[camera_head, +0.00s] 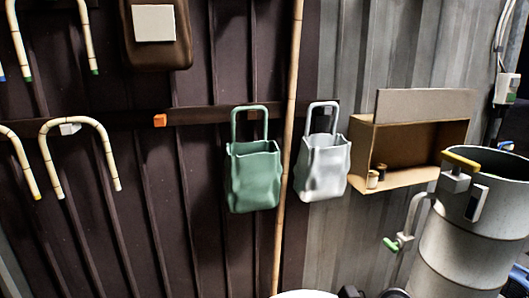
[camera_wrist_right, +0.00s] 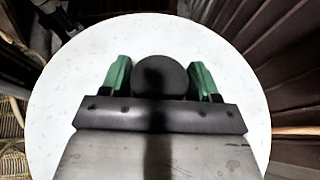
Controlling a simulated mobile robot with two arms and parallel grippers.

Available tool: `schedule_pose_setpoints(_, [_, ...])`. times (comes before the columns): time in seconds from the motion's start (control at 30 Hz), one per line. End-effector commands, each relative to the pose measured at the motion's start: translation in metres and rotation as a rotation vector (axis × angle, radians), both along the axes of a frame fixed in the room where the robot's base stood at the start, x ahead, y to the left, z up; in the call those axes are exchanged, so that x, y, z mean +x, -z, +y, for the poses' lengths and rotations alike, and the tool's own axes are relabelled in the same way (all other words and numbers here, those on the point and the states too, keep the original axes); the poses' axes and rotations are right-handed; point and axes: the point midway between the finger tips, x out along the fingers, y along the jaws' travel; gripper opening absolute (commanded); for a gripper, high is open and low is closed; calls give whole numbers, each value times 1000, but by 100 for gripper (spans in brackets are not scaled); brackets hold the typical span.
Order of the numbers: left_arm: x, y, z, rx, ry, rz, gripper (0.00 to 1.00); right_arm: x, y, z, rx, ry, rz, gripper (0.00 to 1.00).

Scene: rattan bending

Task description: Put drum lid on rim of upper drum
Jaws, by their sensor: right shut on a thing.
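The drum lid (camera_wrist_right: 240,90) is a round white disc with a dark round knob (camera_wrist_right: 160,72) at its middle. In the right wrist view my right gripper (camera_wrist_right: 160,80) has its green fingers on either side of the knob and is shut on it. The lid's white edge also shows at the bottom of the head view (camera_head: 305,294). The upper drum (camera_head: 455,230) is a grey cylinder at the right of the head view, with its dark mouth open. The lid is apart from it, lower and to the left. My left gripper is not in view.
A yellow-handled clamp (camera_head: 461,160) sits at the drum's rim, and a pipe with a green-handled valve (camera_head: 398,242) stands to its left. A green bag (camera_head: 255,178), a grey bag (camera_head: 322,165) and an open box (camera_head: 412,185) are along the wall. A bamboo pole (camera_head: 287,130) stands upright.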

Motion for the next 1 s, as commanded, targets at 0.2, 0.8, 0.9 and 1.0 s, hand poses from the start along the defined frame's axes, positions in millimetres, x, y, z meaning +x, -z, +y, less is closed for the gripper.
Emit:
schedule_pose_setpoints(0.2, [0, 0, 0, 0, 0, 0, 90, -5, 1, -52, -1, 386, 9, 16])
schedule_pose_setpoints(0.8, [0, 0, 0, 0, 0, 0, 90, -15, -8, -109, -17, 718, -14, 16])
schedule_pose_setpoints(0.9, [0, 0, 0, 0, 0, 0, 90, -15, -8, -109, -16, 717, -13, 16])
schedule_pose_setpoints(1.0, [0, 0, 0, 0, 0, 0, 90, -14, -8, -108, -12, 717, -12, 16])
